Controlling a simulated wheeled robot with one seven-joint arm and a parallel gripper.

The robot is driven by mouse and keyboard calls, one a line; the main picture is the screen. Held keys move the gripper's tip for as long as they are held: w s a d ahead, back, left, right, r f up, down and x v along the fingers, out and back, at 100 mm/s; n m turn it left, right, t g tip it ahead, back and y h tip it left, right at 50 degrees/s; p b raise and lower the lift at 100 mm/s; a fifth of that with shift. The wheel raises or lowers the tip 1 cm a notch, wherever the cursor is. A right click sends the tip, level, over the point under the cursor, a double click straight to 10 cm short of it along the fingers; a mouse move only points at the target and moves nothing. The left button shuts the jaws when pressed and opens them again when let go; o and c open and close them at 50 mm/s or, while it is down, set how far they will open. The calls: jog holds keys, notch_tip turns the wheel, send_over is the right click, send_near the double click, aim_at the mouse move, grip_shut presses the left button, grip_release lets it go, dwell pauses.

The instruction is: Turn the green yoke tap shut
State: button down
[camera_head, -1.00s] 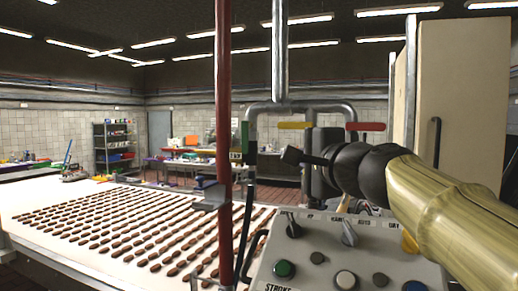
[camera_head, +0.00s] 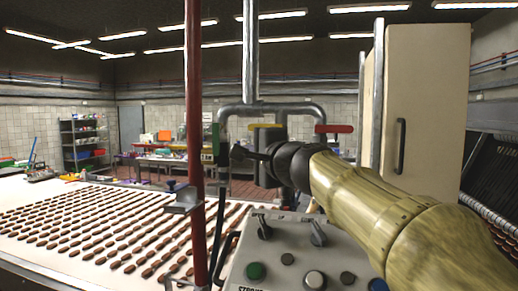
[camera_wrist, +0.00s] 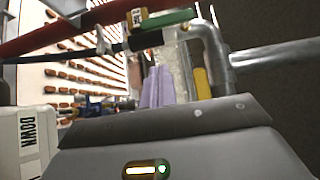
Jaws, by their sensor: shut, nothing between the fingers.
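The green tap handle (camera_head: 216,138) stands upright at the left end of the grey yoke pipe (camera_head: 235,110) in the head view. In the wrist view the green handle (camera_wrist: 165,21) lies across the top, with a label beside it. My gripper (camera_head: 238,153) is shut and empty, a little right of the green handle and slightly lower in the head view. A gap shows between them there; their difference in depth is hard to tell. The yellow handle (camera_head: 264,126) and red handle (camera_head: 333,128) lie roughly level on the same pipework.
A red upright post (camera_head: 194,150) stands just left of the green handle. A control box (camera_head: 300,245) with knobs and buttons is below my arm. A conveyor (camera_head: 60,205) with rows of brown pieces spreads left. A tall cream cabinet (camera_head: 428,90) stands right.

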aim_at(217, 139)
jog(key=w+a, duration=0.1)
jog(key=w+a+p, duration=0.1)
jog(key=a, duration=0.1)
jog(key=w+a, duration=0.1)
jog(key=a, duration=0.1)
jog(key=shift+w+f+p, duration=0.1)
jog(key=shift+w+p, duration=0.25)
jog(key=shift+s, duration=0.15)
